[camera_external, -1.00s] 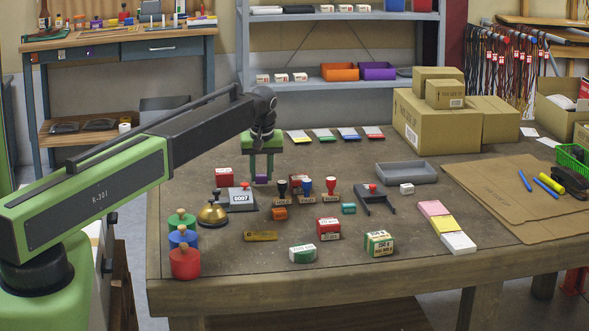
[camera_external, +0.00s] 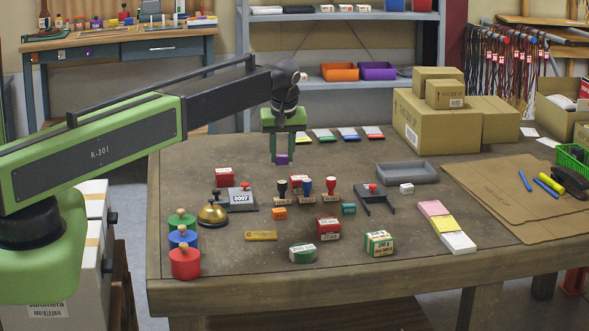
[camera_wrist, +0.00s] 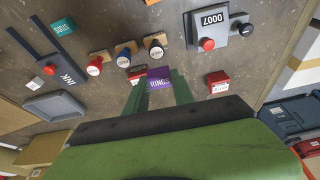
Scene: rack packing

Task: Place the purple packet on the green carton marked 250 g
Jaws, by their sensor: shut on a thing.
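The purple packet (camera_external: 282,159) is held between the tips of my gripper (camera_external: 282,157), above the back part of the workbench. In the wrist view the packet (camera_wrist: 160,79) shows pale lettering between my green fingers. A green and white carton (camera_external: 378,243), whose small label seems to read 250 g, stands near the front of the bench, to the right of and well in front of my gripper. Another green and white carton (camera_external: 303,253) stands to its left; its label is too small to read surely. The tops of both are bare.
Red cartons (camera_external: 328,228) (camera_external: 224,177), several stamps (camera_external: 306,188), a brass bell (camera_external: 212,214) and a numbering device (camera_external: 242,197) stand on the bench. A grey tray (camera_external: 407,172) lies behind. Pink, yellow and white pads (camera_external: 446,224) lie right of the marked carton.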

